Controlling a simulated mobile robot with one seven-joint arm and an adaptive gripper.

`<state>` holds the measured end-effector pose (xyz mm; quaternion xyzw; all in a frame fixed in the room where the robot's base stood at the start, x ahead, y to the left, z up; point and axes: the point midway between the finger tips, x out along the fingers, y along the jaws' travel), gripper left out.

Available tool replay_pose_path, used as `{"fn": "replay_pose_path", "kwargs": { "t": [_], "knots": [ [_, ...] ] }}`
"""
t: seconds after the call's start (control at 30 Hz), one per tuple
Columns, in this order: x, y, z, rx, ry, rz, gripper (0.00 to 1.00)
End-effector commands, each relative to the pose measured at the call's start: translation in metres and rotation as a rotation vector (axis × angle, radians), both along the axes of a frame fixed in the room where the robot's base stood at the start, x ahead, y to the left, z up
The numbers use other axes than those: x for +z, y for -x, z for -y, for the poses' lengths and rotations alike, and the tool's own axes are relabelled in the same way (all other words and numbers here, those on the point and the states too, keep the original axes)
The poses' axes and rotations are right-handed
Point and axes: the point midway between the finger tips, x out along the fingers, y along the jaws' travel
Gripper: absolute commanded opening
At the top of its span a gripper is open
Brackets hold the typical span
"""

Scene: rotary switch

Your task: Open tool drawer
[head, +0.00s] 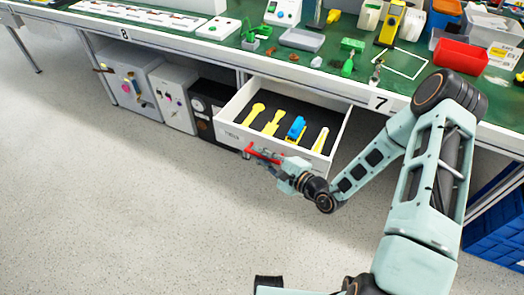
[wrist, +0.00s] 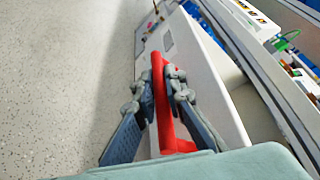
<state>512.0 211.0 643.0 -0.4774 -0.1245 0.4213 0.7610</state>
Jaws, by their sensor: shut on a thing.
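The white tool drawer (head: 228,135) stands pulled out below the green workbench in the head view, and its inside shows. Yellow tools (head: 272,122) and a blue-and-yellow tool (head: 296,129) lie on its dark lining. The drawer's red handle (head: 262,155) is on the front face; it also shows in the wrist view (wrist: 159,75). My gripper (head: 281,170) is at the handle, and in the wrist view its two fingers (wrist: 161,92) are shut around the red bar. The drawer front (wrist: 203,72) is beside the fingers in the wrist view.
The green workbench (head: 232,50) above holds bins, a red tray (head: 460,56) and tools. Grey and black boxes (head: 173,96) stand left of the drawer under the bench. Blue crates (head: 499,228) stand at the lower right. The grey floor (head: 120,190) in front is clear.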

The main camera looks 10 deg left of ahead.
Motion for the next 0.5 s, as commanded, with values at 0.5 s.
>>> {"fn": "replay_pose_path", "kwargs": {
  "t": [0.5],
  "knots": [
    [-0.0007,0.0005,0.0007,-0.001,0.002,-0.001,0.18]
  ]
}}
